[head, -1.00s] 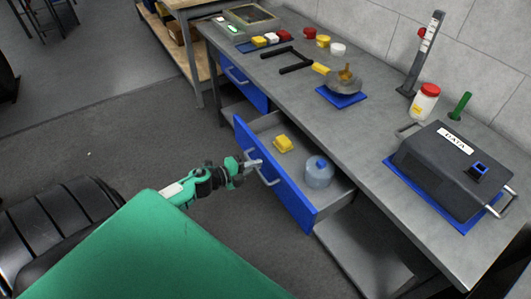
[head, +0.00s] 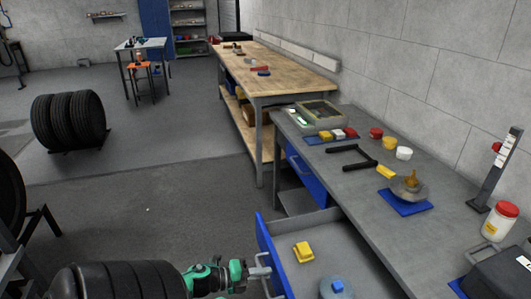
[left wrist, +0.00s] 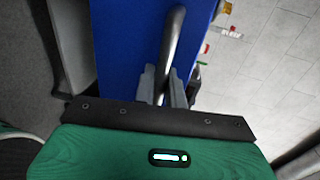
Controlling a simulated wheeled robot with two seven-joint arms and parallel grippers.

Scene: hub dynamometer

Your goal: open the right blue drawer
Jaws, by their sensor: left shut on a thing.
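The right blue drawer (head: 273,257) is the nearer one under the grey workbench, and it stands pulled out with its inside visible. In it are a yellow object (head: 303,252) and a clear container with a blue cap (head: 337,287), cut by the lower picture edge. My left gripper (head: 260,271) is at the drawer's front, shut on its handle. In the left wrist view, the fingers (left wrist: 163,85) close around the metal bar handle (left wrist: 174,35) in front of the blue drawer face (left wrist: 125,45). My right gripper is not in view.
The other blue drawer (head: 305,175), farther along the workbench (head: 350,185), looks closed. On the bench top are a black tool (head: 355,158), a blue mat (head: 405,203) and a white jar (head: 499,222). The floor (head: 150,195) left of the drawers is clear. Tyres stand at left.

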